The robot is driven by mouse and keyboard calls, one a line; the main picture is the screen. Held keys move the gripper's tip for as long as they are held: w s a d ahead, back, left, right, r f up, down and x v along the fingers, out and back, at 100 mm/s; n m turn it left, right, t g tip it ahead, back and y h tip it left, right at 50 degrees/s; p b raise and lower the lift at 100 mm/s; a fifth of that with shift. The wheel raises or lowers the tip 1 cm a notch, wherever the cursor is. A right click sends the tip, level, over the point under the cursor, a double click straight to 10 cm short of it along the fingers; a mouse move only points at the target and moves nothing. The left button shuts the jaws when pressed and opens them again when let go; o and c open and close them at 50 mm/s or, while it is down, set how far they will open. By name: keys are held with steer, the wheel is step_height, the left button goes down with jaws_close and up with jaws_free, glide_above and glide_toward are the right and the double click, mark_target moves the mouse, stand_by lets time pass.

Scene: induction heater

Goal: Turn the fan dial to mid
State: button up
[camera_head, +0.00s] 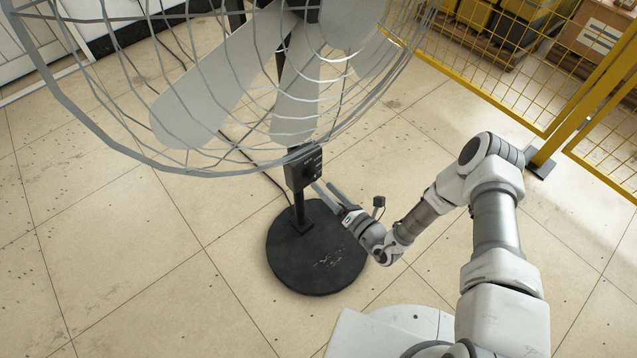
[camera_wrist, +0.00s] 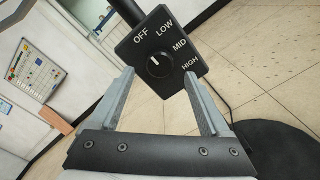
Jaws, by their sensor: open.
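The fan (camera_head: 235,75) stands on a round black base (camera_head: 320,262). Its black control box (camera_head: 300,172) is on the pole below the cage. In the wrist view, the box (camera_wrist: 137,72) carries a round black dial (camera_wrist: 160,66) with a short white mark. The mark points up and left, toward OFF. The labels LOW, MID and HIGH run clockwise from OFF. My gripper (camera_head: 323,186) is at the box's lower right. In the wrist view, my gripper (camera_wrist: 158,73) is open, its fingers on either side of the dial, apart from it.
The fan's wire cage overhangs the box at upper left. A yellow mesh fence (camera_head: 500,75) stands at upper right, with crates behind it. A cable runs along the floor behind the fan. The tiled floor (camera_head: 120,270) at left is clear.

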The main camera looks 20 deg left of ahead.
mark_target(315, 178)
steer(key=shift+b+x, duration=0.3)
steer(key=shift+x, duration=1.6)
jaws_close()
